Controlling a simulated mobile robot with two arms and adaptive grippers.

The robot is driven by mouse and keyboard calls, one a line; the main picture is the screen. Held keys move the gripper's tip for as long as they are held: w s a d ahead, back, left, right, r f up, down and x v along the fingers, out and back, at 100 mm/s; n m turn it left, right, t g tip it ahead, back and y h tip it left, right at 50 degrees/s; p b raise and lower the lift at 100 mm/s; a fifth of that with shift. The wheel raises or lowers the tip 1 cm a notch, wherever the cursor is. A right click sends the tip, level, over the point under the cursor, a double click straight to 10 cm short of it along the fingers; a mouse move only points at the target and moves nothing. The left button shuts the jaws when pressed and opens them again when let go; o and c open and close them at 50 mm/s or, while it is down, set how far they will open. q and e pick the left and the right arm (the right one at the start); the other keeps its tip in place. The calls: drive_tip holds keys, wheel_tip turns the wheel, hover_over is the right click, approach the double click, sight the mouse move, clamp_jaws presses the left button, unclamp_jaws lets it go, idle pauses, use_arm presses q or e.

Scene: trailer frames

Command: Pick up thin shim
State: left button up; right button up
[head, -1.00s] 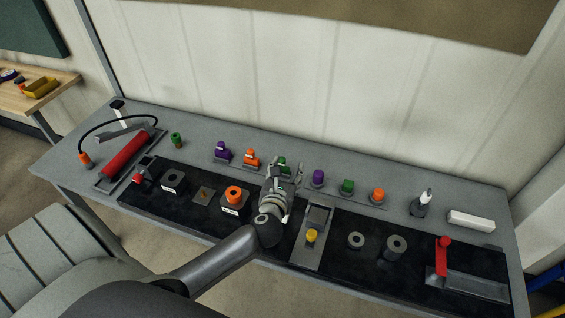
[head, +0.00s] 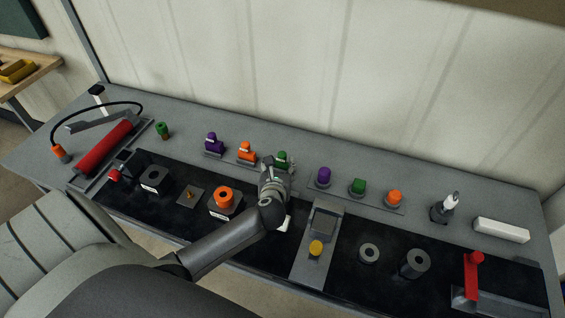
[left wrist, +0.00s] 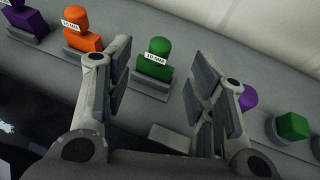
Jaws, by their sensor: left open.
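My left gripper (head: 277,166) is open and empty above the bench, close to a labelled green block (head: 282,159). In the left wrist view the open jaws (left wrist: 165,100) frame that green block (left wrist: 154,62), which stands beyond the fingertips; no contact shows. A flat grey ring (head: 369,253) lies on the black mat at right, beside a taller grey ring (head: 414,263). I cannot tell for sure which item is the thin shim. A small pale piece (head: 285,224) lies partly hidden behind my left arm. My right gripper is not in view.
A labelled purple block (head: 213,143) and orange block (head: 246,152) stand left of the green one. More coloured pieces (head: 358,187) stand to the right. A red-handled tool (head: 473,270) and a red cylinder (head: 103,148) occupy the bench ends.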

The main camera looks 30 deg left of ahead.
sight(282, 154)
use_arm(q)
drive_tip(key=x, duration=0.3)
drive_tip(key=shift+r, duration=0.2)
drive_tip(key=shift+p+x, duration=0.35)
drive_tip(key=shift+x, duration=2.95)
drive_tip(key=shift+s+d, duration=0.1)
clamp_jaws()
drive_tip(key=shift+r, duration=0.1)
